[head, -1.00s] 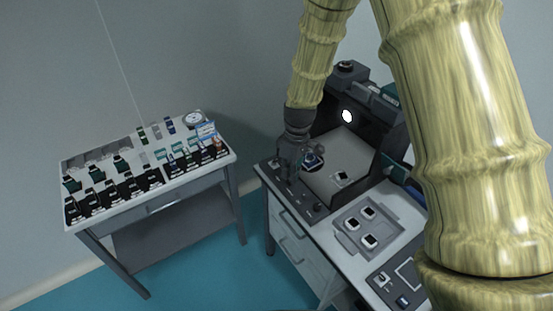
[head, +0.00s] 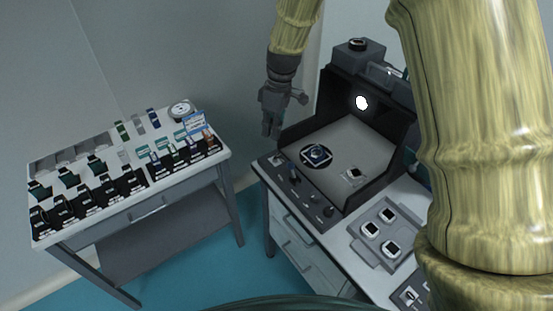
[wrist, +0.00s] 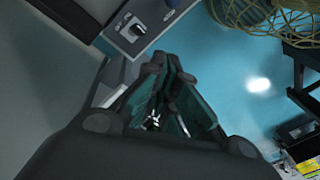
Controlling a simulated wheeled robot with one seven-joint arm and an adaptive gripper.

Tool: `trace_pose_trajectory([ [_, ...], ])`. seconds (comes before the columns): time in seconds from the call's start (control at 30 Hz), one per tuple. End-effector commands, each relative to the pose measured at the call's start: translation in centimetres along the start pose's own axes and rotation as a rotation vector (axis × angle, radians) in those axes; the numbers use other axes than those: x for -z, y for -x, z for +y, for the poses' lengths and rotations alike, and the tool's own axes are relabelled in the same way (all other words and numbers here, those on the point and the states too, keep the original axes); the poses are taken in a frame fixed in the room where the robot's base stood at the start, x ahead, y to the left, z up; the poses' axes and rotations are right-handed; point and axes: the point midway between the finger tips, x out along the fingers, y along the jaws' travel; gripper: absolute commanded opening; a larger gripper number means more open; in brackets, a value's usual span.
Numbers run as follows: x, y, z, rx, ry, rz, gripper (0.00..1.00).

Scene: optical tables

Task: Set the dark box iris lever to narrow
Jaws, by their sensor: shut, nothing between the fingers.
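The dark box (head: 298,137) stands on the right table, open at the front, with black walls and a grey floor. A bright white spot shows on its back wall. A dark control strip (head: 312,203) along its front edge carries several small knobs and levers; I cannot tell which is the iris lever or how it is set. My gripper (head: 270,133) is shut and empty, hanging above and left of the box, apart from the strip. In the wrist view, my gripper (wrist: 168,65) points down, with a grey panel corner bearing one small control (wrist: 133,30) at upper left.
A round dark device (head: 316,155) and a small square piece (head: 354,175) sit on the box floor. A grey tray (head: 362,240) with several square pieces lies in front on the right. The left table (head: 130,207) holds many small items. Open floor lies between the tables.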

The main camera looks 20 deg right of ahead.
Motion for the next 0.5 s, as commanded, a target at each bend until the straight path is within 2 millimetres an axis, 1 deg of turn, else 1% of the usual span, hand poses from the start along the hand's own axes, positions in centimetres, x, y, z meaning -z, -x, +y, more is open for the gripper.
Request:
trace_pose_trajectory([
  [0.03, -0.1, -0.71, 0.15, 0.0, -0.001, 0.001, 0.0],
  [0.1, -0.19, -0.87, 0.2, -0.001, -0.002, 0.001, 0.0],
  [0.5, -0.41, -0.84, 0.29, 0.0, -0.005, 0.001, 0.0],
])
